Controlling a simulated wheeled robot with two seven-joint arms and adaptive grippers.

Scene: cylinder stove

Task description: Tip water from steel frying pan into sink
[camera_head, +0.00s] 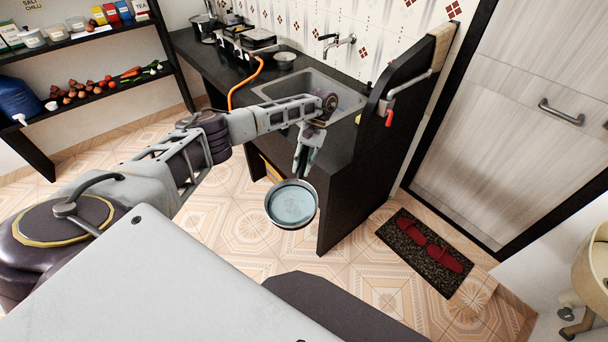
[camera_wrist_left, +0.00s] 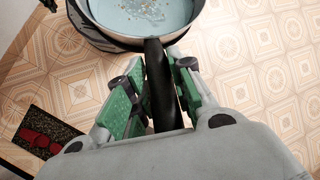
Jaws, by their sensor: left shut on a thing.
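The steel frying pan (camera_head: 292,203) holds pale blue water with small specks in it and hangs over the floor in front of the black counter. My left gripper (camera_head: 303,160) is shut on the pan's dark handle; the left wrist view shows the handle (camera_wrist_left: 158,75) between the green finger pads (camera_wrist_left: 155,95). The pan looks about level, with its bowl (camera_wrist_left: 135,15) at the top of that view. The grey sink (camera_head: 312,90) is set in the counter behind my left arm, which covers part of it. My right gripper is not in view.
The black counter (camera_head: 345,185) has a raised dark panel (camera_head: 405,85) at its right end, with a red-handled valve. A stove (camera_head: 245,42) with an orange hose stands further left. Open tiled floor surrounds the pan.

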